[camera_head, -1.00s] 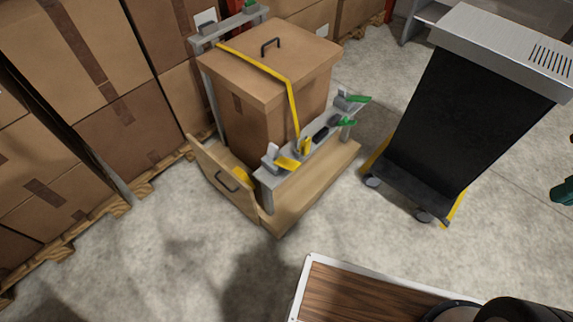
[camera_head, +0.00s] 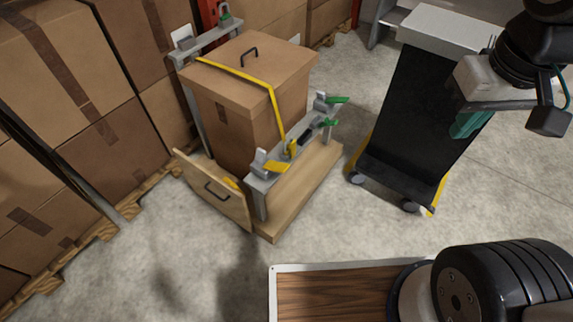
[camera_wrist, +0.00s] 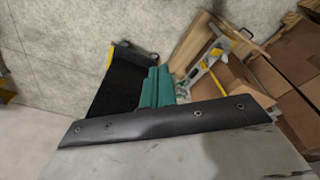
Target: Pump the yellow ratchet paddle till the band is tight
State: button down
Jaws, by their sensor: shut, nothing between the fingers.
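The yellow ratchet paddle (camera_head: 278,167) sits at the near left end of the grey rail (camera_head: 262,185) in front of a cardboard box (camera_head: 235,100). The yellow band (camera_head: 272,92) runs over the box top and down its front to the rail; I cannot tell how tight it is. Two green paddles (camera_head: 337,100) are at the rail's far right end. My gripper (camera_head: 470,124), with teal fingers, is shut and empty in the air at the upper right, well apart from the paddle. In the wrist view the fingers (camera_wrist: 158,86) are together, and the rail (camera_wrist: 205,65) shows beyond them.
A black cart (camera_head: 405,120) with a light grey top stands right of the box. Stacked cartons on pallets line the left and back.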

jog(key=w+a+f+n+t, duration=0.25)
jog(key=w+f, duration=0.65)
jog(key=w, duration=0.5)
jog(key=w+a+f+n+t, duration=0.25)
jog(key=w+f, duration=0.65)
jog(key=w, duration=0.5)
jog(key=a+f+n+y, duration=0.2)
jog(key=a+f+y, duration=0.2)
jog(key=a+f, duration=0.3)
jog(key=a+f+n+y, duration=0.3)
jog(key=a+f, duration=0.4)
jog(key=f, duration=0.9)
jog(key=shift+s+a+g+y, duration=0.2)
jog(key=shift+g+y, duration=0.1)
jog(key=shift+y, duration=0.3)
send_over(287, 168)
jog(key=a, duration=0.1)
jog(key=f, duration=0.4)
jog(key=w+f, duration=0.1)
jog(key=f, duration=0.1)
jog(key=shift+a+f, duration=0.15)
jog(key=shift+f, duration=0.15)
jog(key=shift+s+d+f, duration=0.25)
jog(key=shift+d+f, duration=0.1)
jog(key=shift+f, duration=0.25)
jog(key=shift+s+d+f, duration=0.25)
jog(key=shift+d+f, duration=0.05)
jog(key=shift+f, duration=0.25)
jog(key=shift+s+d+f, duration=0.15)
jog(key=shift+f, duration=0.35)
